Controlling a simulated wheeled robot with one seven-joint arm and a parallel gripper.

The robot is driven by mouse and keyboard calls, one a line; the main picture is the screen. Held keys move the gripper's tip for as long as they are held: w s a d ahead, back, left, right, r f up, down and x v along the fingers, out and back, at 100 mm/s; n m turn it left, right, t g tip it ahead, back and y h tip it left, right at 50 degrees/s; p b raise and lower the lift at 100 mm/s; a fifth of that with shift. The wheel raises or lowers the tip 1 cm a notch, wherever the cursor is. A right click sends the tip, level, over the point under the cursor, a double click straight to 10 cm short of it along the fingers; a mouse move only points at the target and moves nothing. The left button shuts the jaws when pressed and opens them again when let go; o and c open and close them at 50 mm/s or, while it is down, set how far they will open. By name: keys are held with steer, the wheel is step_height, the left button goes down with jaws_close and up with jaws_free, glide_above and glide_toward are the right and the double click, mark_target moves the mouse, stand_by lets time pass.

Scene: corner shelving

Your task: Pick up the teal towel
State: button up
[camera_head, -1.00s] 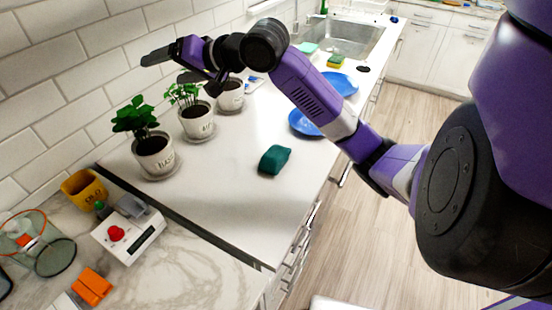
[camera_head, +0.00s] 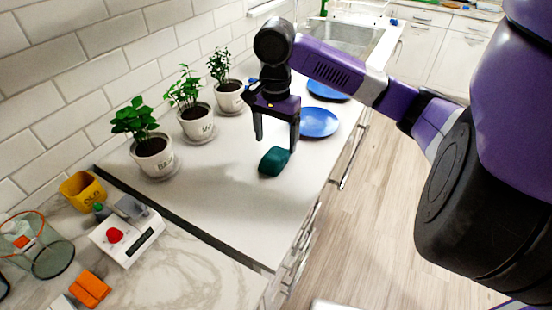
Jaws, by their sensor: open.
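The teal towel (camera_head: 273,162) is a small folded bundle lying on the white counter, right of the potted plants. My gripper (camera_head: 276,143) points down just above and behind the towel in the head view. Its two fingers are apart and nothing is between them that I can see. The right finger's tip comes close to the towel's upper edge in the picture; I cannot tell whether it touches.
Several potted plants (camera_head: 153,157) stand along the tiled wall. Blue plates (camera_head: 318,122) lie behind the towel to the right. A white scale (camera_head: 128,236), a yellow cup (camera_head: 83,190) and an orange block (camera_head: 90,289) are at lower left. The counter (camera_head: 220,205) before the towel is clear.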

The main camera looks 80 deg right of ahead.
mark_target(275, 154)
steer(key=shift+f, duration=3)
steer(key=c, duration=1.6)
steer(key=shift+o, duration=0.2)
steer(key=shift+w+r, duration=0.1)
steer(key=shift+r, duration=0.1)
step_height(275, 154, up, 20)
steer(key=p, duration=0.1)
steer(key=shift+f, duration=0.15)
